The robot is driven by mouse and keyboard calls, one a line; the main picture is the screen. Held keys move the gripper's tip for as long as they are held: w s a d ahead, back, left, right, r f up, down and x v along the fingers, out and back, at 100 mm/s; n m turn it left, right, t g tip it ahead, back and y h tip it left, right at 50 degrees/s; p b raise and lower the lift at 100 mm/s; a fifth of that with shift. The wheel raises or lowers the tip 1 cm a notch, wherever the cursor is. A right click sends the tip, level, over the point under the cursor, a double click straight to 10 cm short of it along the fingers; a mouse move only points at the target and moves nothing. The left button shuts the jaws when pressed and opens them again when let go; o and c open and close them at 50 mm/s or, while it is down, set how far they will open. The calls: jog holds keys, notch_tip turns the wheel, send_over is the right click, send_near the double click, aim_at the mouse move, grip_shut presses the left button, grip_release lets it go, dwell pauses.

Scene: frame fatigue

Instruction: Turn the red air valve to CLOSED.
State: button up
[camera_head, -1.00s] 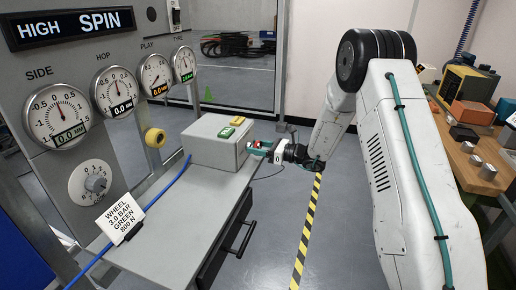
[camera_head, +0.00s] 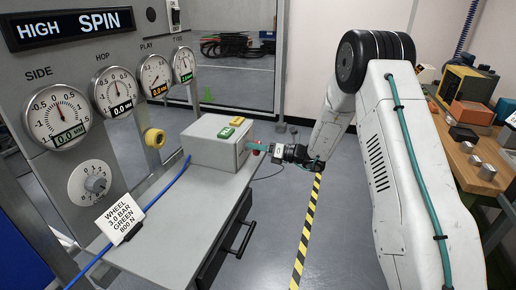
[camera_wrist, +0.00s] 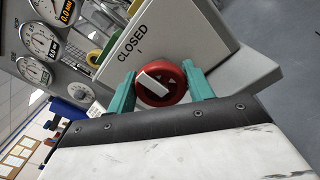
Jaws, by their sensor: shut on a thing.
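The red air valve (camera_wrist: 162,97) is a round red knob with a slanted white bar on its face, on the side of a grey box (camera_wrist: 175,30). In the wrist view, "CLOSED" (camera_wrist: 132,43) and a short tick mark stand above and left of the knob. The bar does not line up plainly with the tick. My gripper (camera_wrist: 160,84) has one teal finger on each side of the knob and is shut on it. In the head view, my gripper (camera_head: 263,148) reaches the box's right side; only a little red shows there.
The grey box (camera_head: 212,152) stands on a grey bench (camera_head: 175,235), with green and yellow buttons on top. Gauges (camera_head: 57,117) and a dial line the panel at left. A card (camera_head: 119,217) stands on the bench. A wooden bench (camera_head: 468,165) with blocks is at right.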

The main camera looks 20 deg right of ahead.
jog(key=shift+f, duration=0.1)
jog(key=o, duration=1)
jog(key=shift+c, duration=0.2)
jog(key=v, duration=0.8)
